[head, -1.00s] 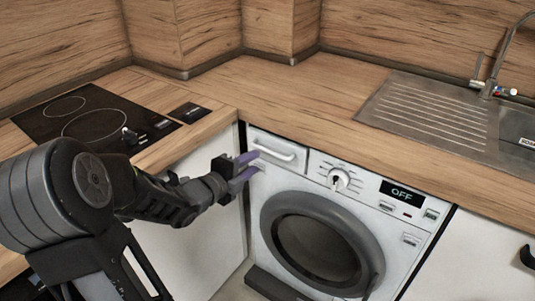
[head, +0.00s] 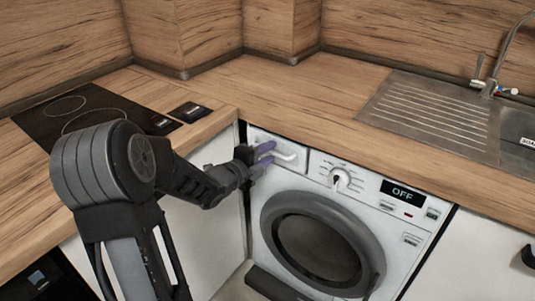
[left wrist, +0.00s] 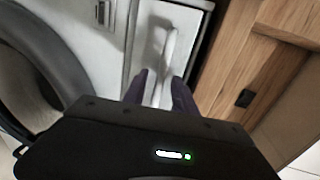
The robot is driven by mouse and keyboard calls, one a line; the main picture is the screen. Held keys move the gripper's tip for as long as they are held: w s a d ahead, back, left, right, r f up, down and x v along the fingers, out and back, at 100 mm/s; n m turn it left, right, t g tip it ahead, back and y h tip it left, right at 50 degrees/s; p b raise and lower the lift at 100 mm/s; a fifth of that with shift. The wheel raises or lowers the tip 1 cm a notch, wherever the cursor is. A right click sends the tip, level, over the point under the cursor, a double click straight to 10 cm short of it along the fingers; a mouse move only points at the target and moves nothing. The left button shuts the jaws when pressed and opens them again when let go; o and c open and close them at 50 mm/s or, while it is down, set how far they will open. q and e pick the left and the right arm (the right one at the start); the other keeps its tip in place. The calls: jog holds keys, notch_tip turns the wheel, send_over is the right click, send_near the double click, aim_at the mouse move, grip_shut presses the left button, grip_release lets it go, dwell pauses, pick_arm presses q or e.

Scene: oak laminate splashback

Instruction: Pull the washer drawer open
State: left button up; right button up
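The washer drawer (head: 291,159) is at the top left of the white washer (head: 259,216), and its front looks flush with the panel. The drawer has a pale bar handle (head: 290,154), which also shows in the left wrist view (left wrist: 168,52). My left gripper (head: 267,154) is at the left end of this handle. Its two purple fingers are apart, one on each side of the handle's line in the left wrist view (left wrist: 161,88). I cannot tell whether they touch it. My right gripper is not in view.
The oak worktop (head: 290,92) overhangs just above the drawer. A white cabinet (head: 212,232) stands left of the washer. The round door (head: 322,243) and the knob (head: 340,178) are below and right of the drawer. The display (head: 402,192) reads OFF.

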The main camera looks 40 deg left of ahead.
pick_arm(q)
jog(key=shift+c, duration=0.2)
grip_shut()
dwell(1.1)
